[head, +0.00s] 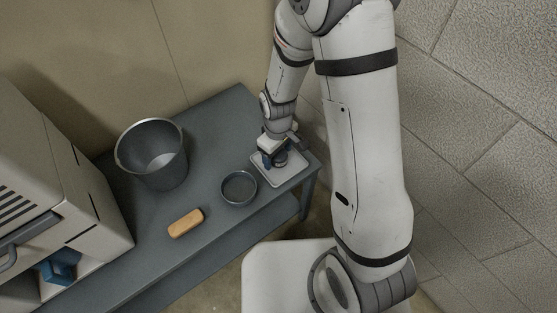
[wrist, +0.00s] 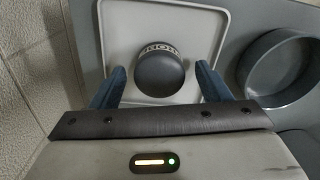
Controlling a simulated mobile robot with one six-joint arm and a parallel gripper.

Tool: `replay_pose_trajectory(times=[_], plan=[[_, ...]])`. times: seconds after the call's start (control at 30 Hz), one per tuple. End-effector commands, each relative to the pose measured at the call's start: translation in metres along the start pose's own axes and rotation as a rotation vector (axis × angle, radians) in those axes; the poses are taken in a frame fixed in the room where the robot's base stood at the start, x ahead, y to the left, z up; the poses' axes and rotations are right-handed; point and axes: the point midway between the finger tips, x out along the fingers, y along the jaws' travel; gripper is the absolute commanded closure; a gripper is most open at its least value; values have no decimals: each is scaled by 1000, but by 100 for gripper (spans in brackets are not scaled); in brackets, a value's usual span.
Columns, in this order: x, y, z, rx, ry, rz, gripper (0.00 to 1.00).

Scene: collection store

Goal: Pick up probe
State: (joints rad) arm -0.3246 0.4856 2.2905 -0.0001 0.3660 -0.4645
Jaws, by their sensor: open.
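The probe (wrist: 160,73) appears to be a dark, round-topped piece with a pale marked ring near its far side. It stands on a light square tray (wrist: 112,25) in the wrist view. In the head view it shows small and dark under my gripper, on the tray (head: 293,178). My gripper (wrist: 159,80) is open, with one blue finger on the left and one on the right of the probe. Gaps show between the fingers and the probe. The probe's lower part is hidden from above.
The tray lies near the right end of a grey table (head: 218,120). A round dark dish (head: 239,189) is close beside it, also in the wrist view (wrist: 281,68). A grey bucket (head: 152,153) and a tan block (head: 186,223) are further left. A stone wall (wrist: 30,70) is close.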

Motion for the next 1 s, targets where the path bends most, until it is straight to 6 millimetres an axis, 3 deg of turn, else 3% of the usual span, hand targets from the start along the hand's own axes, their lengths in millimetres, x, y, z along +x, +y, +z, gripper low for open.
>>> replay_pose_trajectory(times=[0.23,0.83,1.0], plan=[[3,0,0,0,1,0,30],[3,0,0,-1,1,0,79],[3,0,0,-1,1,0,79]])
